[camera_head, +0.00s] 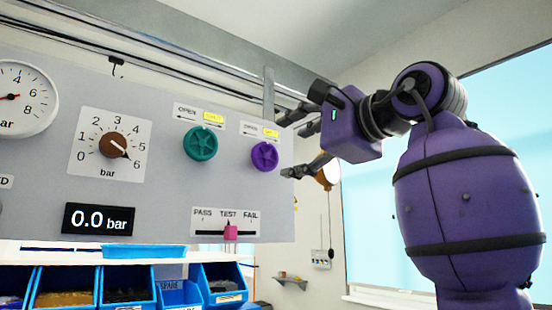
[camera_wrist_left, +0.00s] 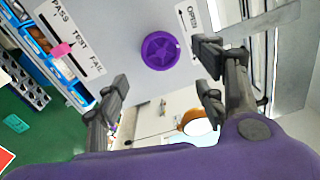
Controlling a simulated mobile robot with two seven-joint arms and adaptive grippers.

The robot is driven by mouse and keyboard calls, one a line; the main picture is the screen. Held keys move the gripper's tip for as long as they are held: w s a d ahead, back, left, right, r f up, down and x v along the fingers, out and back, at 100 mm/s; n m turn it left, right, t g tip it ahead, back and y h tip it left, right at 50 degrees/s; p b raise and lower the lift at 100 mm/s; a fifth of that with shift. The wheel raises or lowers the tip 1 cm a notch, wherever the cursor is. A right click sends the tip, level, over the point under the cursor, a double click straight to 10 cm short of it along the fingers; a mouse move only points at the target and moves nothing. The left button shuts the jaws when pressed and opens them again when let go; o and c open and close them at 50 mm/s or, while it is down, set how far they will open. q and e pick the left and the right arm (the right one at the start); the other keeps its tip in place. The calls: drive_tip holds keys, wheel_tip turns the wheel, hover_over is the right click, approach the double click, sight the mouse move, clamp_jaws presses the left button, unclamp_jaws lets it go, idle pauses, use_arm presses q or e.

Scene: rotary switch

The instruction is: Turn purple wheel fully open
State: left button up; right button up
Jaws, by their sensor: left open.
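The purple wheel (camera_head: 265,156) is a round knob on the grey panel, near its right edge, under a label reading OPEN with a yellow tag. It also shows in the left wrist view (camera_wrist_left: 160,50), near the top centre. My left gripper (camera_head: 290,144) reaches in from the right in the head view, its fingers spread and empty. In the left wrist view the wheel appears between the spread fingertips, apart from them. My right gripper is in neither view.
A teal wheel (camera_head: 201,143) sits left of the purple one. A brown dial (camera_head: 114,146), a display reading 0.0 bar (camera_head: 98,219) and a pink slider (camera_head: 231,232) at TEST share the panel. Blue bins (camera_head: 127,290) stand below. Room beyond the panel's right edge looks open.

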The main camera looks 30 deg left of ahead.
sight(268, 159)
use_arm(q)
drive_tip(key=x, duration=0.8)
drive_tip(key=shift+s, duration=0.15)
drive_tip(key=c, duration=1.1)
drive_tip(key=shift+f, duration=0.1)
drive_tip(key=shift+c, duration=0.2)
